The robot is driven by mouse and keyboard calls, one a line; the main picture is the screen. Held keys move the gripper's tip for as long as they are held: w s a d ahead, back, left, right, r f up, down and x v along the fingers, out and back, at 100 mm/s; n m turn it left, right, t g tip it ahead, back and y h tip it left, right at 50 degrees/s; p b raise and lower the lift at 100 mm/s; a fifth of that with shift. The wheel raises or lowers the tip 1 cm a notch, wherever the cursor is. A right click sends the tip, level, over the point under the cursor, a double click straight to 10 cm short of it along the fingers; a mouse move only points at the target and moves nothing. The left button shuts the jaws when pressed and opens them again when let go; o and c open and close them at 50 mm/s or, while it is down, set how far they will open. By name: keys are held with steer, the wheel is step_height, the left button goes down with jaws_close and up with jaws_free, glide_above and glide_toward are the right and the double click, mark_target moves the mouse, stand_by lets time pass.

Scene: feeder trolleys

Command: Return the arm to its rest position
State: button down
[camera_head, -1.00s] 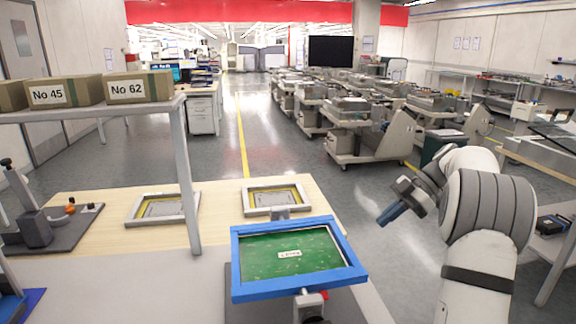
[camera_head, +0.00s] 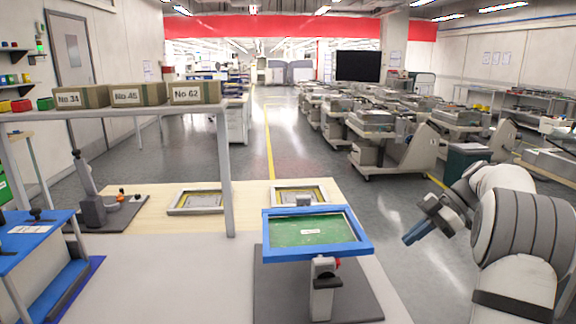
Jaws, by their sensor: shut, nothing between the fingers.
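My arm is folded at the right of the view, its white and grey links reaching up from the lower right corner. My gripper (camera_head: 414,237) has blue fingers and points down and to the left. It is shut and empty. It hangs over the grey floor, to the right of the workbench and apart from everything.
A blue-framed green board (camera_head: 308,231) sits on a stand on the workbench (camera_head: 190,285). Two grey frames (camera_head: 198,200) lie behind it. Boxes (camera_head: 138,94) stand on a shelf at left. Feeder trolleys (camera_head: 391,142) stand beyond the gripper, across open floor.

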steer(key=s+a+r+m+h+p, duration=0.55)
steer(key=s+a+m, duration=0.45)
steer(key=s+a, duration=0.2)
steer(key=s+a+m+t+h+p, duration=0.1)
steer(key=s+m+h+p, duration=0.1)
steer(key=s+m, duration=0.2)
steer(key=s+a+m+t+h+p, duration=0.2)
steer(key=s+m+p, duration=0.1)
steer(key=s, duration=0.8)
steer(key=shift+a+f+m, duration=0.15)
steer(key=shift+f+m, duration=0.25)
steer(key=shift+m, duration=0.5)
